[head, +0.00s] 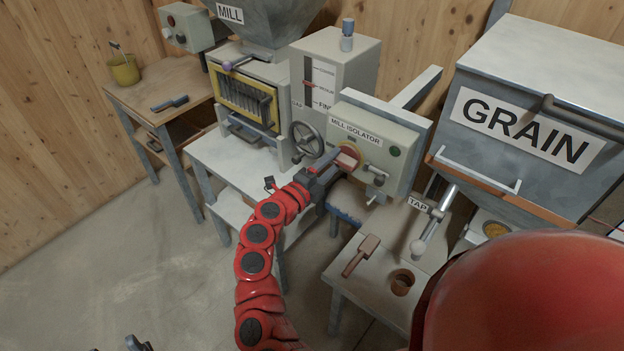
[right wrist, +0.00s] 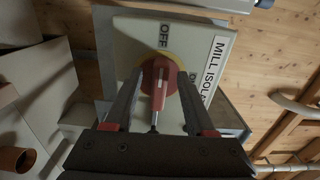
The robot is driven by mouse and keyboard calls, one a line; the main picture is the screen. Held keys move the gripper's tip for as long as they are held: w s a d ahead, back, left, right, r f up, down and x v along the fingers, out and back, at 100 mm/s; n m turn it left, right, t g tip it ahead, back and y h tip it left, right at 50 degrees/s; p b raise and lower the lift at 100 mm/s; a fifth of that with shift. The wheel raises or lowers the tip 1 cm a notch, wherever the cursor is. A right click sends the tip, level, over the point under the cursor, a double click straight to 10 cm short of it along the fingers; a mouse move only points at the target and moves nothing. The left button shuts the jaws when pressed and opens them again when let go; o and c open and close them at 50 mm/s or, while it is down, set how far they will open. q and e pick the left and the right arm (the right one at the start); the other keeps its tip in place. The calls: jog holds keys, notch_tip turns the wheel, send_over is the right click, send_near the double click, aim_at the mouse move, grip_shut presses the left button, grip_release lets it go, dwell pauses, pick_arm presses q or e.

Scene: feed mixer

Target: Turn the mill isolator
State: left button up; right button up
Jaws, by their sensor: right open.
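The mill isolator is a pale grey box (head: 400,140) with a red handle (head: 348,157) on a yellow disc. In the right wrist view the red handle (right wrist: 158,90) lies between the two fingers of my right gripper (right wrist: 155,95), with a gap on each side. The word OFF shows above the disc, and a partly hidden word is to its right. In the head view my right gripper (head: 332,170) is open, close in front of the handle. Dark pieces at the bottom left edge may be my left gripper (head: 136,344); its jaws cannot be made out.
The mill (head: 262,90) with a handwheel (head: 307,139) stands left of the isolator. The grain bin (head: 540,105) and the tap (head: 428,228) are to the right. A wooden paddle (head: 361,254) lies on the lower bench.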

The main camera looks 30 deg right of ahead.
jog(key=b+v, duration=0.4)
jog(key=v, duration=1.2)
jog(key=shift+s+a, duration=0.15)
jog(key=shift+a, duration=0.15)
jog(key=shift+f, duration=0.1)
